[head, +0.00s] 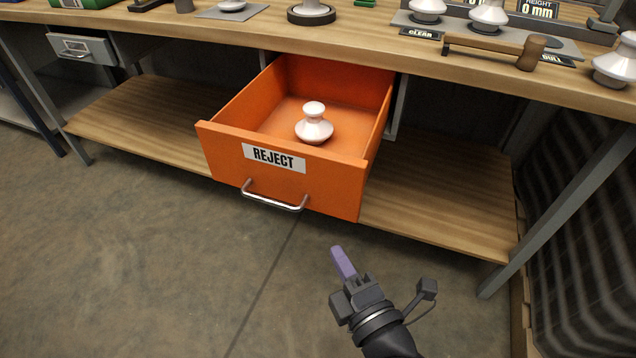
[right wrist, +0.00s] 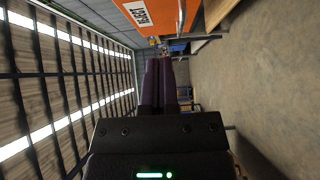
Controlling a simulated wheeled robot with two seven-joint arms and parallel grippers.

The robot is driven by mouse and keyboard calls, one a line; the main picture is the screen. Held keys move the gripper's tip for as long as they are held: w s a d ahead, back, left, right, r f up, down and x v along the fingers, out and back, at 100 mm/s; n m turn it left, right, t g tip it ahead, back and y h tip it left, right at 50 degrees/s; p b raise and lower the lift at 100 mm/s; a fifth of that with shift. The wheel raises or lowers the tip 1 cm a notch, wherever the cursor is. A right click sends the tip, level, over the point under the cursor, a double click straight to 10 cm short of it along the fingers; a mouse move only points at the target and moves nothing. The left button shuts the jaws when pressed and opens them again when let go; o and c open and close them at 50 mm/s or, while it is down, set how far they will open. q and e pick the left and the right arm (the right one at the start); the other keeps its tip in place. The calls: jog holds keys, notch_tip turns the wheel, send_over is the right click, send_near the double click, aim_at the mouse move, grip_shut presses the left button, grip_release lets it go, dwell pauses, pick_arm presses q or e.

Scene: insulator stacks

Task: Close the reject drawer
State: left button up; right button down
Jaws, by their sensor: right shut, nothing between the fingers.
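The orange reject drawer (head: 288,171) is pulled out from under the workbench, with a white REJECT label and a metal bar handle (head: 273,196) on its front. A white insulator (head: 314,124) stands inside it. My right gripper (head: 342,262) is shut and empty, in front of and below the drawer front, to the right of the handle and apart from it. In the right wrist view the shut purple fingers (right wrist: 158,82) show, with the orange drawer front (right wrist: 168,14) at the top. My left gripper is not in view.
The wooden workbench top (head: 200,40) carries several white insulators and a wooden-handled tool (head: 490,50). A grey drawer (head: 80,48) is at the left. A lower wooden shelf (head: 440,195) runs beneath the bench. The concrete floor in front is clear.

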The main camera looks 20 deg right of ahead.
send_near(318, 187)
jog(key=w+a, duration=0.2)
jog(key=a, duration=0.1)
jog(key=w, duration=0.1)
jog(key=w+d, duration=0.1)
jog(key=w, duration=0.1)
jog(key=shift+w+d+p, duration=0.2)
jog(key=shift+w+p, duration=0.1)
jog(key=shift+w, duration=0.05)
jog(key=shift+w+d, duration=0.3)
jog(key=shift+w, duration=0.05)
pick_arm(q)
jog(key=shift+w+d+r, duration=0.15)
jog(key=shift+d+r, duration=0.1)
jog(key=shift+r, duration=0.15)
